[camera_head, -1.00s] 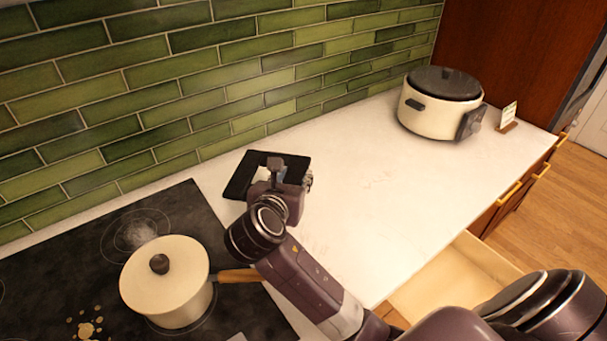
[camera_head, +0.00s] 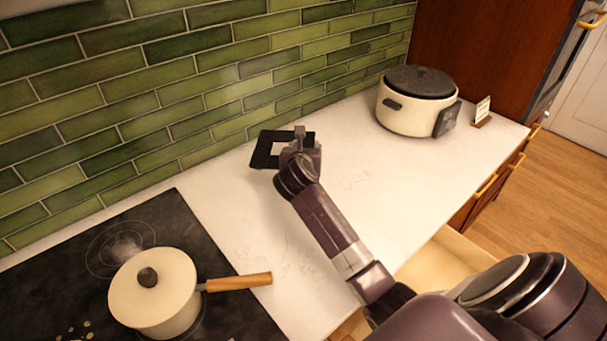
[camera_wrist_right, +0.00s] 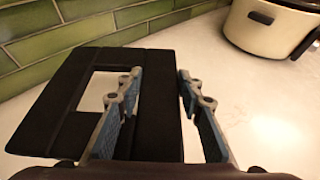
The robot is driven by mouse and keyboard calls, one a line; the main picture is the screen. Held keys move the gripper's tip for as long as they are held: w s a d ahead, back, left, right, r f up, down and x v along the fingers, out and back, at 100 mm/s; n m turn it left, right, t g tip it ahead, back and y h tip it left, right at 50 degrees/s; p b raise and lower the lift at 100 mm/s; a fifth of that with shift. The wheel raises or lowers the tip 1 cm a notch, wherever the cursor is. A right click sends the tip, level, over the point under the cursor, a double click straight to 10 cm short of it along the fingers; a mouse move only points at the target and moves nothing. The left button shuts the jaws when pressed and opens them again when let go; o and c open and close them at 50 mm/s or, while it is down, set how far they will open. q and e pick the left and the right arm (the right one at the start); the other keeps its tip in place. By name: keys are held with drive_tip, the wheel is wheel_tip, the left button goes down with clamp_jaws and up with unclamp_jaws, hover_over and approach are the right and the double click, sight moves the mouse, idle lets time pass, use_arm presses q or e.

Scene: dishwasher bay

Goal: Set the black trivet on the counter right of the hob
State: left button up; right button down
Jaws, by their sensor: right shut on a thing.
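The black trivet (camera_head: 263,150) is a flat square frame with a square opening. It is over the white counter (camera_head: 235,215), right of the black hob (camera_head: 213,268) and near the green tile wall. My right gripper (camera_head: 299,140) is shut on the trivet's right-hand side. In the right wrist view the fingers (camera_wrist_right: 157,85) lie on either side of one bar of the trivet (camera_wrist_right: 62,98). The trivet looks roughly level and low; I cannot tell whether it touches the counter. My left gripper is not in view.
A cream pan (camera_head: 158,300) with a lid stands on the hob, its wooden handle (camera_head: 238,282) reaching over the counter. A cream cooker (camera_head: 415,112) and a small card stand (camera_head: 482,112) are at the far right. An open drawer (camera_head: 440,268) is below the counter's front edge.

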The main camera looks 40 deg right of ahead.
wheel_tip(320, 180, down, 10)
drive_tip(key=shift+f, duration=0.15)
drive_tip(key=c, duration=1.4)
unclamp_jaws()
drive_tip(key=shift+f, duration=0.1)
drive_tip(key=shift+o, duration=0.4)
drive_tip(key=v, duration=1.2)
drive_tip(key=shift+a+b, duration=0.1)
drive_tip(key=shift+b, duration=0.25)
